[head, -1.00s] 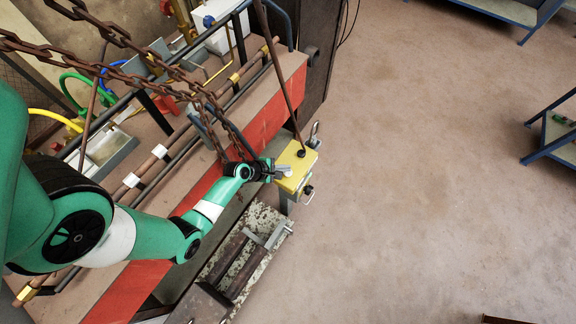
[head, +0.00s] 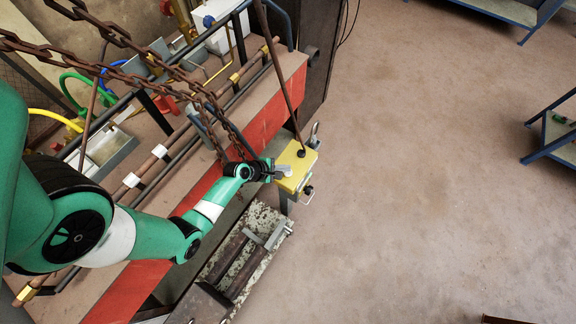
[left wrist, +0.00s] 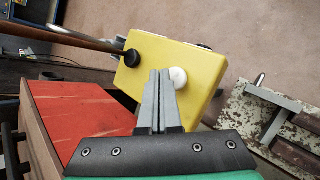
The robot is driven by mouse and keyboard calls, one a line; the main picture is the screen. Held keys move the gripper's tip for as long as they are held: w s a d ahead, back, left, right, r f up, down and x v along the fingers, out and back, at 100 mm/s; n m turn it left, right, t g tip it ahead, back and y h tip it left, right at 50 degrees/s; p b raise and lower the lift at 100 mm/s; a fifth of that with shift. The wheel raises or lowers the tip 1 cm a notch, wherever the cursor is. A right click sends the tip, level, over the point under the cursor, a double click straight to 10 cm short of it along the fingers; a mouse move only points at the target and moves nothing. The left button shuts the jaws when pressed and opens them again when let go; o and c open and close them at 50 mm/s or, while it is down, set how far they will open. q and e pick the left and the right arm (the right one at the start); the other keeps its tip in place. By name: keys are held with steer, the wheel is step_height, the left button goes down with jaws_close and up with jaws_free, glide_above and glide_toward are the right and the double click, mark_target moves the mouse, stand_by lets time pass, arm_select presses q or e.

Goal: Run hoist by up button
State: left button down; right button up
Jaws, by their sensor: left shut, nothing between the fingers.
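The yellow hoist control box (head: 297,168) hangs on a dark cable beside the red bench front. In the left wrist view the same yellow box (left wrist: 196,58) shows a round white button (left wrist: 178,77) and a black cable gland on its near face. My left gripper (head: 283,172) is at the box, its fingers shut and empty. In the left wrist view the left gripper's tips (left wrist: 160,74) overlap the box's face just left of the white button. I cannot tell whether they touch it. The button's marking is not readable. My right gripper is not in view.
Rusty hoist chains (head: 180,75) hang across the upper left. A bench with a red front (head: 270,112) and pipes stands behind my arm. A worn metal stand (head: 262,230) is below the box. Blue-framed racks (head: 550,150) stand at the right; the floor between is clear.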

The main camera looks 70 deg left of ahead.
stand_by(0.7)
arm_select(q)
steer(key=shift+f, duration=0.45)
steer(key=shift+f+b, duration=0.5)
steer(key=shift+b, duration=0.1)
stand_by(0.3)
stand_by(0.4)
steer(key=shift+r+p, duration=1)
steer(key=shift+p, duration=0.05)
step_height(320, 180, up, 5)
steer(key=p, duration=0.5)
